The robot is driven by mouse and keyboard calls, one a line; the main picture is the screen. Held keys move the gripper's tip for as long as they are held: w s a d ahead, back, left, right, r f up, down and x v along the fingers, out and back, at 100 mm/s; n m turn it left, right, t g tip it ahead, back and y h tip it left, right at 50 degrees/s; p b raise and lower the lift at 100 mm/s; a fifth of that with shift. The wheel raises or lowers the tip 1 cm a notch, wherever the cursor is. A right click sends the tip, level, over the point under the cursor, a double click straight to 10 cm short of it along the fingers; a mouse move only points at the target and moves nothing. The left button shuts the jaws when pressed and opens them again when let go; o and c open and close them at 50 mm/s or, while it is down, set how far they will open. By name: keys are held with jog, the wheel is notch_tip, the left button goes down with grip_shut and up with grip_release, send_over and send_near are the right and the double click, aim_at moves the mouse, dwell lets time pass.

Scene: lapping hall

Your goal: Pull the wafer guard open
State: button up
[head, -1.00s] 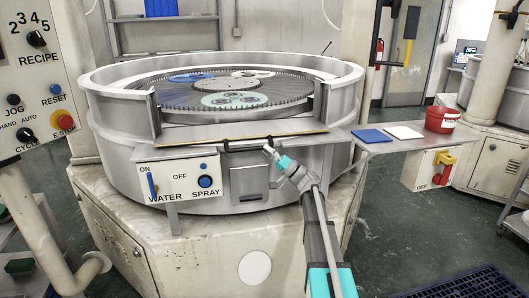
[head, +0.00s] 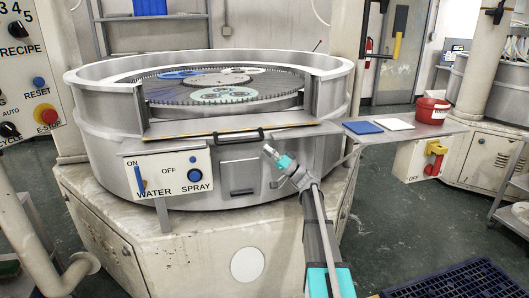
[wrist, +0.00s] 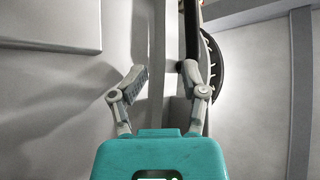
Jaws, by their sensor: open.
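The wafer guard appears to be the flat grey plate (head: 290,132) with a yellow-striped edge, across the gap in the front of the round drum. Its black bar handle (head: 240,137) runs along the front edge. My gripper (head: 268,151) is just right of and below the handle's right end in the head view, with a small gap showing. In the wrist view my gripper (wrist: 165,72) is open with nothing between its fingers. The black handle (wrist: 190,30) runs upright there, beside and partly behind the right fingertip. Whether they touch is unclear.
A toothed lapping plate (head: 222,86) carrying discs lies inside the drum. A water and spray panel (head: 167,177) is below left. A side shelf (head: 440,127) holds a blue pad (head: 362,128), a white pad (head: 394,123) and a red tub (head: 432,112). A dark grate lies on the floor at right.

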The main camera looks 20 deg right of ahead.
jog(key=shift+s+d+f+b, duration=0.1)
jog(key=shift+d+f+b, duration=0.85)
jog(key=shift+d+f, duration=0.15)
jog(key=shift+s+r, duration=0.15)
dwell(0.3)
